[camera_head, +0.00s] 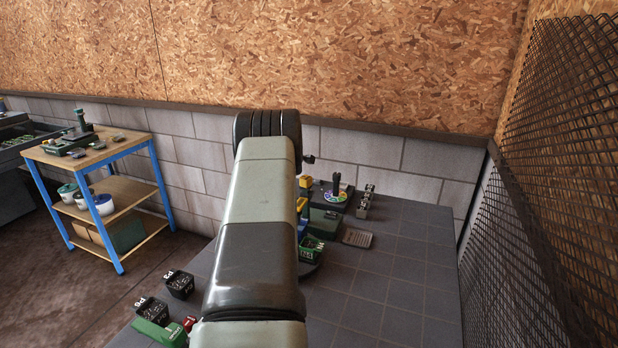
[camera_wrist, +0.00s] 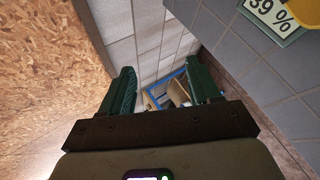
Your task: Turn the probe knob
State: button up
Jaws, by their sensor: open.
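My gripper (camera_wrist: 161,88) shows in the wrist view with its two dark green fingers wide apart and nothing between them. In the head view it is hidden behind my own arm. A dark device with a multicoloured dial and an upright black post (camera_head: 336,184) stands at the back of the grey tiled table (camera_head: 385,270); I cannot tell whether this is the probe knob. A pale green plate reading "39 %" (camera_wrist: 272,14) shows at the top right of the wrist view beside a yellow part (camera_wrist: 303,10), apart from my fingers.
Green and yellow equipment (camera_head: 324,222) stands beside my arm, with a dark container (camera_head: 311,249) in front. A small grey slab (camera_head: 357,238) lies to its right. The table's right side is clear, bounded by a mesh fence (camera_head: 560,170). A blue-framed wooden bench (camera_head: 115,195) stands at left.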

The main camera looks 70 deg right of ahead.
jog(key=w+a+f+n+g+h, duration=0.1)
jog(key=w+a+n+g, duration=0.1)
jog(key=w, duration=0.1)
jog(key=n+g+h, duration=0.7)
jog(key=g, duration=0.2)
send_near(306, 181)
jog(key=d, duration=0.3)
jog(key=x, duration=1)
jog(key=shift+w+d, duration=0.2)
jog(key=shift+d, duration=0.05)
